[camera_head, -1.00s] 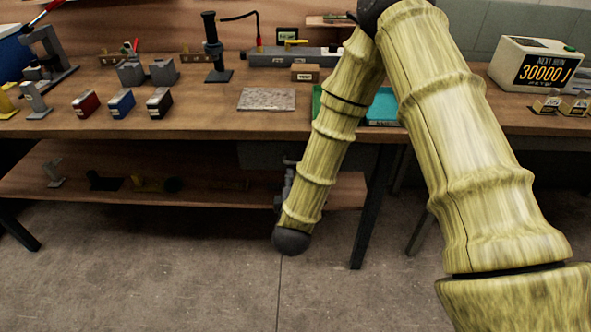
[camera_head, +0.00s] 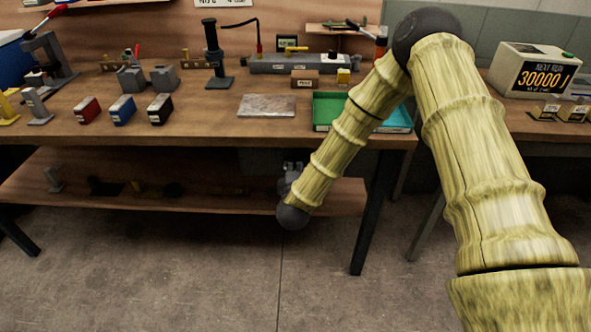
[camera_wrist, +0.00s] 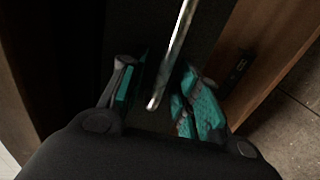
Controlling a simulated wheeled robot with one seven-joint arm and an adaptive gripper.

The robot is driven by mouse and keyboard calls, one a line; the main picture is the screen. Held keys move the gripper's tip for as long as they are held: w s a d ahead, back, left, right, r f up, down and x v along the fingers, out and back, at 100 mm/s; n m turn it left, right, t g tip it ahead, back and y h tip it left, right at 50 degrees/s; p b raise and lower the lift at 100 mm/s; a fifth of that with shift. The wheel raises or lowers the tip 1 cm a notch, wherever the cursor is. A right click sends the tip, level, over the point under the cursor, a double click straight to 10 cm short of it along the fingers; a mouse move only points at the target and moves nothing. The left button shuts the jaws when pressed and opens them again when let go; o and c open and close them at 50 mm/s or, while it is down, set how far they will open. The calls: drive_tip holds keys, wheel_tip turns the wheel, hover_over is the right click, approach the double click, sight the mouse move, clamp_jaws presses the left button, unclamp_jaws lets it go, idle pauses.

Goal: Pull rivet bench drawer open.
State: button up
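The drawer (camera_head: 262,160) is a dark grey box under the front edge of the rivet bench (camera_head: 200,131), in deep shadow in the head view. My gripper (camera_head: 291,172) is at the drawer's right end, small and partly covered by my arm. In the wrist view my gripper (camera_wrist: 160,98) has its two teal-padded fingers apart. A thin shiny metal bar, the drawer handle (camera_wrist: 174,48), runs down between them, with its near end between the fingers. I see gaps on both sides of the bar. The dark drawer front lies behind it; how far it is open cannot be told.
A wooden lower shelf (camera_head: 110,190) runs beneath the bench. A bench leg (camera_head: 373,215) stands right of my gripper. A green tray (camera_head: 327,108) and a grey plate (camera_head: 267,105) lie on top. The floor in front is clear.

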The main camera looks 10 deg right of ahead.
drive_tip(key=shift+c, duration=0.5)
clamp_jaws()
drive_tip(key=shift+s, duration=0.1)
